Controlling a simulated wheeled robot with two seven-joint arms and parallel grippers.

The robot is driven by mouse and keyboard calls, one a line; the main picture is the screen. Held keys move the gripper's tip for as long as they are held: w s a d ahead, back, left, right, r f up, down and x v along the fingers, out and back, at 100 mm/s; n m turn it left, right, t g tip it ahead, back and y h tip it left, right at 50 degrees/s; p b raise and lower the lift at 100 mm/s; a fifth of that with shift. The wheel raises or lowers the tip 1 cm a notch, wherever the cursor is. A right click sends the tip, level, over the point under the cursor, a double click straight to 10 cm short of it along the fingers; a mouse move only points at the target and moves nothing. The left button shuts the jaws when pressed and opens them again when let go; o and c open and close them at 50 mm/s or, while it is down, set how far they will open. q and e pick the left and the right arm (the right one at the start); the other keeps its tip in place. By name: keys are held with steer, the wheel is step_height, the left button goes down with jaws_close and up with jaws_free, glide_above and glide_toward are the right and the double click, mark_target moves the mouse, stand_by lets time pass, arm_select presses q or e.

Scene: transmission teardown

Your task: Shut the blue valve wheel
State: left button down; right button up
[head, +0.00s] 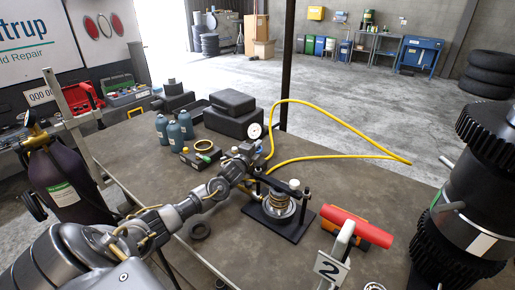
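I cannot make out a blue valve wheel in the head view; it may be hidden behind my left gripper or too small to tell. My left gripper (247,152) reaches across the table to a small fitting by a round white gauge (255,131), where a yellow hose (345,120) starts. The gripper overlaps the fitting in the picture, and I cannot tell whether it touches it. Its fingers are too small and covered to show whether they are open or shut. My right gripper is not in view.
A black press-like fixture (279,207) stands just right of my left arm. A red cylinder (357,227) lies to its right. A large dark gear shaft (468,200) stands at the right. Blue-grey bottles (174,132) and black cases (233,113) stand at the back left.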

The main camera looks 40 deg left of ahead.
arm_select(q)
steer(key=shift+f, duration=0.1)
steer(key=shift+m+h+b, duration=0.6)
steer(key=shift+h+b, duration=0.1)
steer(key=shift+h, duration=0.1)
steer(key=m+h+b, duration=0.1)
steer(key=h+b, duration=0.2)
steer(key=m+h+b, duration=0.2)
steer(key=m+g+h+b, duration=0.1)
steer(key=m+h+b, duration=0.1)
steer(key=h+b, duration=0.1)
steer(key=shift+d+f+h+b, duration=0.2)
steer(key=shift+d+h+b, duration=0.1)
steer(key=shift+d+b, duration=0.1)
steer(key=shift+s+d+r+m+g+h+b, duration=0.15)
steer(key=shift+m+g+h+b, duration=0.25)
steer(key=shift+m+h+b, duration=0.45)
steer(key=shift+r, duration=0.1)
steer(key=c, duration=1.7)
jaws_free()
steer(key=shift+c, duration=0.2)
steer(key=shift+r, duration=0.1)
